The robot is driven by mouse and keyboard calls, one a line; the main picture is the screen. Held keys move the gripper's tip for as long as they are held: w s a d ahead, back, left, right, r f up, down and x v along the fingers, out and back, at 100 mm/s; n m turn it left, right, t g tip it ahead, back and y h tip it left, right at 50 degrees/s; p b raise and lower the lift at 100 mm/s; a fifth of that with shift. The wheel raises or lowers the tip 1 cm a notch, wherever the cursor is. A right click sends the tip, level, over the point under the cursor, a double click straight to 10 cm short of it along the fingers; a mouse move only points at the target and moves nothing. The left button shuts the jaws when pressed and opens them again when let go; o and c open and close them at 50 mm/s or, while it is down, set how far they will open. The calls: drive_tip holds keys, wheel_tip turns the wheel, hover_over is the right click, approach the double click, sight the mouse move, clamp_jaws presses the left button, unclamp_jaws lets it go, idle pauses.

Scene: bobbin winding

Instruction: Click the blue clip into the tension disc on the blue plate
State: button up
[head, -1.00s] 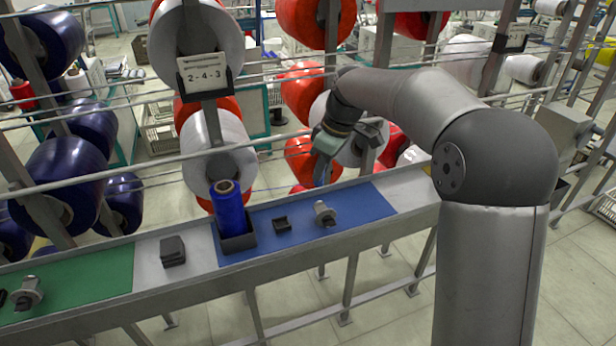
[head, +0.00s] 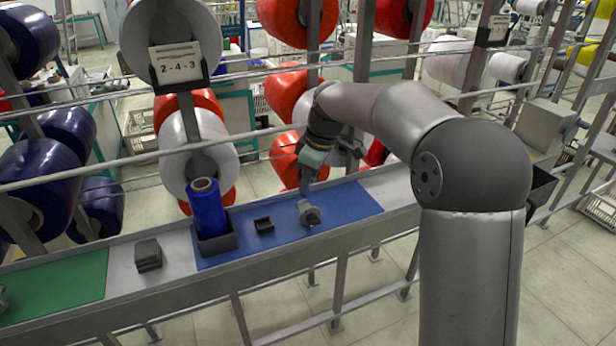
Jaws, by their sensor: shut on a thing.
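The tension disc (head: 310,214) is a small grey metal part standing on the blue plate (head: 352,201), right of its middle. My gripper (head: 306,190) points down just above and behind the disc, with its tips very close to it. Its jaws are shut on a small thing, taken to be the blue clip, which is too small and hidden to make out. I cannot tell whether the clip touches the disc. No loose blue clip shows elsewhere on the plate.
A small black holder (head: 264,224) sits on the plate left of the disc. A blue bobbin (head: 207,207) stands in a black box (head: 216,243) further left. A dark block (head: 148,255) and a green plate (head: 60,287) lie beyond. Thin rails run behind the bench.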

sight(309, 191)
drive_tip(key=shift+d+b+x, duration=0.2)
drive_tip(key=shift+b+x, duration=0.45)
drive_tip(key=shift+x, duration=0.25)
drive_tip(key=shift+d+b+x, duration=0.2)
drive_tip(key=shift+b+x, duration=0.45)
drive_tip(key=shift+x, duration=0.25)
drive_tip(key=shift+s+f, duration=0.15)
drive_tip(key=shift+s, duration=0.05)
drive_tip(key=o, duration=1)
drive_tip(key=v, duration=1.7)
drive_tip(key=shift+d+r, duration=0.15)
drive_tip(key=shift+r, duration=0.1)
